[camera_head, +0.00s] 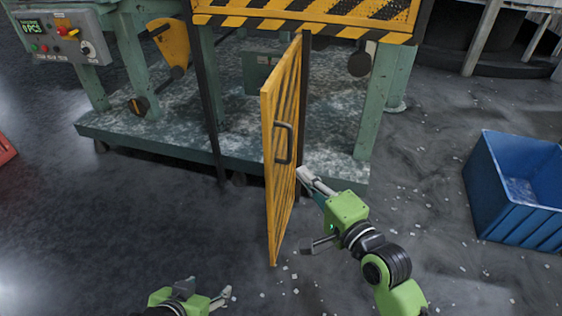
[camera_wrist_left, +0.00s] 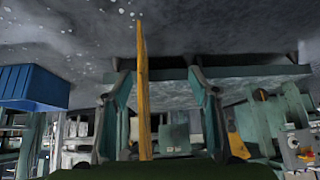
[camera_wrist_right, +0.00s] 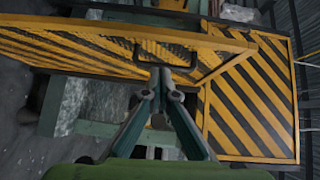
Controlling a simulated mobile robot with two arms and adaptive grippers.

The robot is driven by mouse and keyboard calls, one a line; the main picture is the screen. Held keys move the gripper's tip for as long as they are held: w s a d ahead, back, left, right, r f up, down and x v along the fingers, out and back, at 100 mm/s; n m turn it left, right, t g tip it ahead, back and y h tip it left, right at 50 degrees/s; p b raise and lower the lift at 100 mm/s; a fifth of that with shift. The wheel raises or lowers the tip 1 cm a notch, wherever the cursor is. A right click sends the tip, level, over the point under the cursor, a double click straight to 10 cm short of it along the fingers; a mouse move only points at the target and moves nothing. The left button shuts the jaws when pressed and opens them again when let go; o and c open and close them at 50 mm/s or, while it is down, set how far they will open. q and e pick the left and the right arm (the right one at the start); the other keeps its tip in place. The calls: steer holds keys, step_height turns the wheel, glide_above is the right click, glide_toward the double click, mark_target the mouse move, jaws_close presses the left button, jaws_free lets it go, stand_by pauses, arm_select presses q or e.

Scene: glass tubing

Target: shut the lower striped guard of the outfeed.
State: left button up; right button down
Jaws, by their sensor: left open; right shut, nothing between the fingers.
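The lower striped guard (camera_head: 285,185) is a yellow-and-black door standing swung out from the machine in the head view. Its dark handle (camera_head: 290,142) is on the face toward the right. My right gripper (camera_head: 303,175) is shut and empty on that side, just below and right of the handle. In the right wrist view its fingertips (camera_wrist_right: 160,80) appear just below the handle (camera_wrist_right: 168,52); I cannot tell whether they touch it. My left gripper (camera_head: 207,290) is open, low in the head view and left of the guard. The left wrist view shows the guard (camera_wrist_left: 143,90) nearly edge-on between the open fingers.
An upper striped guard (camera_head: 320,12) spans the machine above the opening. The green machine base (camera_head: 150,138) lies behind the door. A control box (camera_head: 55,38) is at the upper left. A blue bin (camera_head: 515,190) stands at the right. White bits are scattered on the floor.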

step_height(320, 180, up, 2)
steer(key=b, duration=0.2)
glide_toward(272, 137)
steer(key=w, duration=0.2)
steer(key=w+a, duration=0.2)
steer(key=shift+w+a+f+y, duration=0.2)
steer(key=shift+w+f+y, duration=0.1)
steer(key=shift+w+f, duration=0.1)
arm_select(q)
steer(key=w+d+r+t+h, duration=0.1)
steer(key=w+d+r+t, duration=0.2)
steer(key=w+r+t, duration=0.3)
steer(key=shift+w+d+r+t+h, duration=0.35)
steer(key=shift+w+r, duration=0.8)
steer(key=shift+r, duration=1.4)
arm_select(e)
steer(key=shift+w+a, duration=0.2)
steer(key=shift+w, duration=0.05)
arm_select(q)
steer(key=shift+a, duration=0.15)
